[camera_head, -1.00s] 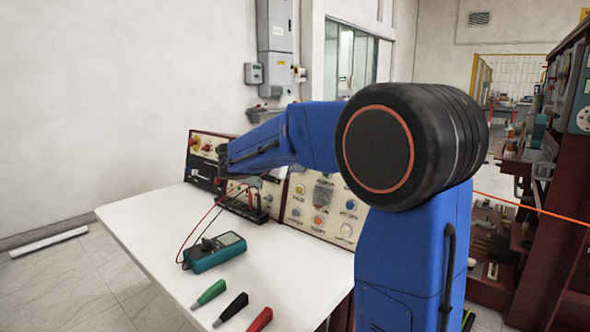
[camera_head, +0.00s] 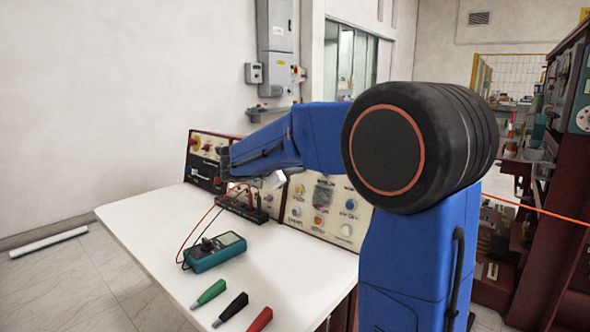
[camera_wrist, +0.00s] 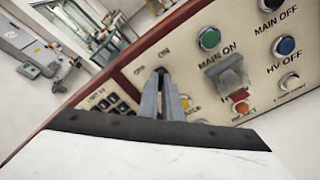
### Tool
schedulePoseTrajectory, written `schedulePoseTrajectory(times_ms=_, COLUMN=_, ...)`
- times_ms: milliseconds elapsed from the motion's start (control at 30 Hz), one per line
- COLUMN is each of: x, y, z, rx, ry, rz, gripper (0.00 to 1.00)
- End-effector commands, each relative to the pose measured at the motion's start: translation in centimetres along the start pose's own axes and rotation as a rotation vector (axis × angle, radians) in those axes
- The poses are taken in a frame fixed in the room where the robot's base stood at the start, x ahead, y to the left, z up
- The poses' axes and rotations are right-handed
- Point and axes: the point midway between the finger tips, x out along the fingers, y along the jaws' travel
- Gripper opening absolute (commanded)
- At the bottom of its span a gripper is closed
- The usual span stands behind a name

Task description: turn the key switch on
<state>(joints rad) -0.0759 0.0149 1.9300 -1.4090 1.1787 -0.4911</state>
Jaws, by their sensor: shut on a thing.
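The cream control panel (camera_wrist: 260,70) fills much of the wrist view, and it also shows behind the white table in the head view (camera_head: 330,220). My gripper (camera_wrist: 163,80) is shut at the panel's OFF and ON labels, with its two grey fingers close together. A small dark piece, the key switch (camera_wrist: 160,71), shows at the fingertips. The fingers hide most of it, so I cannot tell which way the key points.
A green button (camera_wrist: 208,39), a blue button (camera_wrist: 284,45) and a grey guarded switch (camera_wrist: 229,74) are right of my gripper. A teal multimeter (camera_head: 215,251) and several coloured probes lie on the white table (camera_head: 145,230).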

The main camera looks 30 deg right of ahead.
Motion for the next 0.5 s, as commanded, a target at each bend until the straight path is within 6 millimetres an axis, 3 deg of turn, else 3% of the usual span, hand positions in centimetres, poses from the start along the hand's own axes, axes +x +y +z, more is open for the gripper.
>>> schedulePoseTrajectory(times_ms=500, x=-0.02, y=-0.08, z=-0.05, rx=0.03, ry=0.001, rz=0.0, gripper=0.0)
